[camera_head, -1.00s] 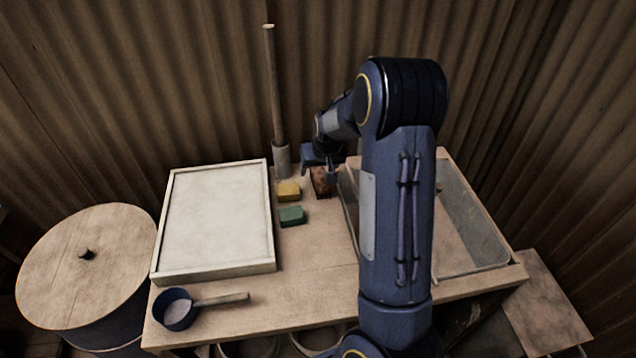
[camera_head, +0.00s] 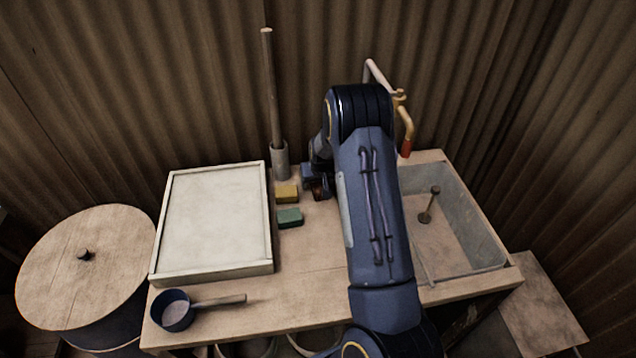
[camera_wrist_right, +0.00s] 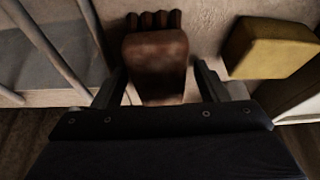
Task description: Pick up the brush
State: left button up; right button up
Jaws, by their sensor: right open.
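The brush (camera_wrist_right: 157,60) is a reddish-brown block with a row of darker stubs at its far end. It stands on the tabletop between the two fingers of my open right gripper (camera_wrist_right: 160,84) in the right wrist view. A gap shows at least on the right side; whether the left finger touches it I cannot tell. In the head view my arm hides most of the brush (camera_head: 319,190) and of the right gripper (camera_head: 312,180). My left gripper is not in view.
A yellow block (camera_head: 287,193) and a green block (camera_head: 290,217) lie left of the brush. A framed white board (camera_head: 215,220) and a dark pan (camera_head: 173,312) are farther left. A grey basin (camera_head: 465,225) is at right. A pole stands in a holder (camera_head: 280,162) behind.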

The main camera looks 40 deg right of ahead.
jog(key=shift+f+b, duration=0.15)
jog(key=shift+b, duration=0.15)
jog(key=c, duration=1.1)
